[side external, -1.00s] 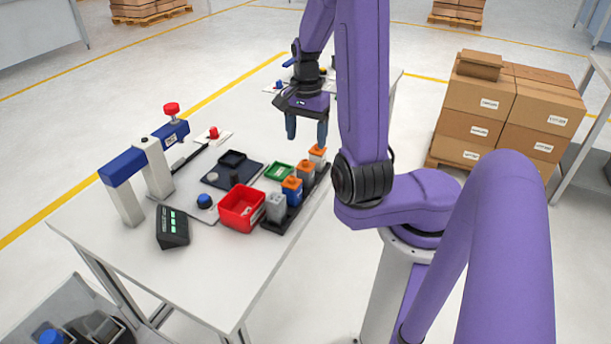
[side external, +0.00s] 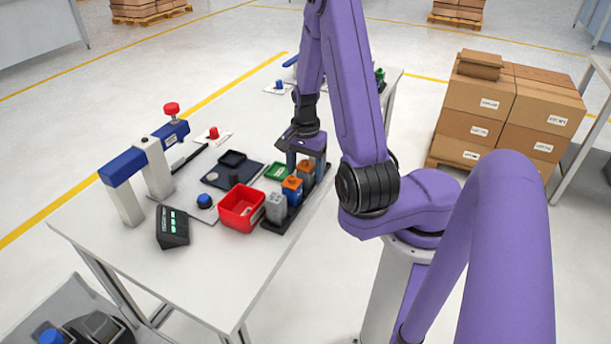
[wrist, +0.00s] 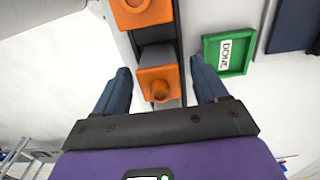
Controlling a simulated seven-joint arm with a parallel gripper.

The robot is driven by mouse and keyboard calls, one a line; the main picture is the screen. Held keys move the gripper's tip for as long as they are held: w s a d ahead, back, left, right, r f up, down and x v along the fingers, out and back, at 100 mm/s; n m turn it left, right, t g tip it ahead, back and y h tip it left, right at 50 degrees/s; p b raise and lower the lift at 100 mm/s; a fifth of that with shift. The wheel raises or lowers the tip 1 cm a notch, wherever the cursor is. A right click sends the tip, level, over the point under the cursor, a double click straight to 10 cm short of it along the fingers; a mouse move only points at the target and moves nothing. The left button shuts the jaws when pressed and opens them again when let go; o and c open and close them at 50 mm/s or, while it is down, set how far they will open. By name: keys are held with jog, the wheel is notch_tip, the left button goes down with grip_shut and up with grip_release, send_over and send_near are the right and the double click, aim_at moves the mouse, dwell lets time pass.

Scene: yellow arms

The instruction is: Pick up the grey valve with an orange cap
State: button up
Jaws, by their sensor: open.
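My gripper (side external: 306,160) is open and low over the far end of the dark rack (side external: 268,228). In the wrist view, a grey valve with an orange cap (wrist: 158,82) lies between my two spread fingers, with a visible gap on each side. A second orange-capped valve (wrist: 142,12) is just beyond it at the top edge. In the side view, an orange-capped valve (side external: 306,170), a blue valve with an orange cap (side external: 292,187) and an all-grey valve (side external: 275,206) stand in a row. The far end of the row is mostly hidden by my gripper.
A red bin (side external: 241,207) stands left of the rack. A green tray (wrist: 230,52) marked DONE lies close beside my right finger in the wrist view. A blue-and-grey fixture (side external: 145,165) and a dark box with green lights (side external: 172,228) stand further left.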

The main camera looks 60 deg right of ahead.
jog(key=shift+f, duration=0.6)
jog(key=c, duration=1.1)
jog(key=shift+r, duration=0.15)
